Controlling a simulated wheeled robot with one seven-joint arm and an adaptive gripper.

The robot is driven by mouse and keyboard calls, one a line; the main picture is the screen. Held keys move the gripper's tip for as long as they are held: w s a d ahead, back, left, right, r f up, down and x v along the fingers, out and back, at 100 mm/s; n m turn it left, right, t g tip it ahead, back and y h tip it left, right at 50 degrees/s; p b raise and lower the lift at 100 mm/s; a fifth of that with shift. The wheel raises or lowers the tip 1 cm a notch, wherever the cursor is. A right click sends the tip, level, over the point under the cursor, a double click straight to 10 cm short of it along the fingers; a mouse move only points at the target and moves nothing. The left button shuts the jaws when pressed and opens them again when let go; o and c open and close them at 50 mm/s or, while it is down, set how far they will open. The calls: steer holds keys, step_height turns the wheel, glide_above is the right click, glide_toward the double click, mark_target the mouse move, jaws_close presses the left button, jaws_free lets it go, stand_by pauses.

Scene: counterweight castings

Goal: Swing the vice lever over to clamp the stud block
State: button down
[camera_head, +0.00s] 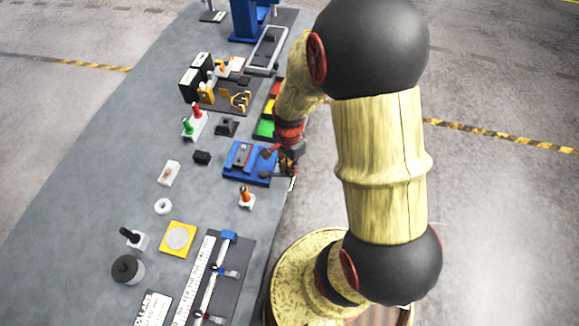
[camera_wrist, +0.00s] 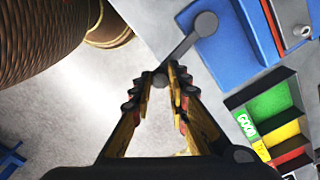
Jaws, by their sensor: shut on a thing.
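The blue vice (camera_head: 236,173) lies near the table's right edge in the head view. The stud block (camera_head: 242,156), a grey piece with a reddish mark, sits in its middle. In the wrist view the vice (camera_wrist: 236,48) is at the upper right, with part of the block (camera_wrist: 300,31) at the frame edge. The grey vice lever (camera_wrist: 184,48) runs from a round pivot on the vice's corner out past the table edge. My gripper (camera_wrist: 160,76) is shut on the lever's knobbed end. In the head view my gripper (camera_head: 288,170) is beside the vice, partly hidden.
A green, yellow and red tray (camera_head: 264,128) lies just beyond the vice; it also shows in the wrist view (camera_wrist: 238,101). Floor is open right of the table.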

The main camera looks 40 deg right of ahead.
steer(key=c, duration=1.7)
jaws_free()
steer(key=shift+r, duration=0.1)
step_height(320, 180, up, 12)
steer(key=shift+f, duration=0.1)
